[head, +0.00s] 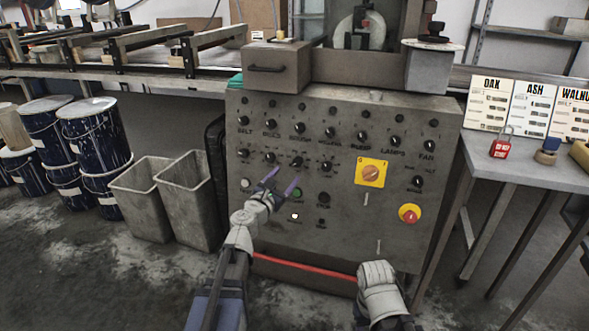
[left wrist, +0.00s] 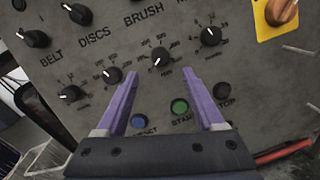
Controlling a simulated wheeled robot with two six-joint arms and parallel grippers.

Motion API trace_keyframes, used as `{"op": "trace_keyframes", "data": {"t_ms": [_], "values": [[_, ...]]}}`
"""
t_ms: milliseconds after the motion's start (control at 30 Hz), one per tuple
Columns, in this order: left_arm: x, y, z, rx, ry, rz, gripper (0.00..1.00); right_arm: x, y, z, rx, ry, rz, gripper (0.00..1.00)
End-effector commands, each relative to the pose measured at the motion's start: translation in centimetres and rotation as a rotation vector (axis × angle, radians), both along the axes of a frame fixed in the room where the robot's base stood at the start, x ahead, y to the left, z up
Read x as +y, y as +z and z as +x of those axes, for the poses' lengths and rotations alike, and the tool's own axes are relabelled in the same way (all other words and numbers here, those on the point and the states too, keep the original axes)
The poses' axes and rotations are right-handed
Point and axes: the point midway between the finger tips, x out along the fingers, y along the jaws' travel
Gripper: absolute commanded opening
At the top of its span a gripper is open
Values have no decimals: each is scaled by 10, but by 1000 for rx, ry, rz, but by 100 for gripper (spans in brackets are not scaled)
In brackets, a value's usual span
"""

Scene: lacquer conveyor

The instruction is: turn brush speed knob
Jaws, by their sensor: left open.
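The grey control panel (head: 345,235) carries rows of black knobs. The knob below the BRUSH label (head: 297,162) is in the second row, and its white pointer shows in the left wrist view (left wrist: 160,56). My left gripper (head: 283,179) is open and empty in front of the panel, a little below that knob. In the left wrist view the purple fingers (left wrist: 160,78) point up the panel, and the knob lies between and beyond their tips. I see no contact. My right arm ends in a white wrist (head: 378,280) low before the panel; its fingers do not show.
Near the gripper are other knobs (left wrist: 112,75), (left wrist: 210,36), a green button (left wrist: 180,106) and a blue one (left wrist: 139,121). A yellow-plated rotary switch (head: 371,173) and red emergency stop (head: 410,213) are right. Grey bins (head: 185,200) stand left, a side table (head: 540,172) right.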

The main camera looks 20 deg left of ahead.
Motion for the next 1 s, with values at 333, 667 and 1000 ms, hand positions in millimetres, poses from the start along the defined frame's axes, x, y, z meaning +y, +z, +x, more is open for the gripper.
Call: {"op": "trace_keyframes", "data": {"t_ms": [333,667,1000], "values": [[-8,0,54,0,-2,2,70,0,0,0,0,0,0,50],[-11,0,67,0,-1,2,70,0,0,0,0,0,0,50],[-11,0,66,0,-1,2,41,0,0,0,0,0,0,50]]}}
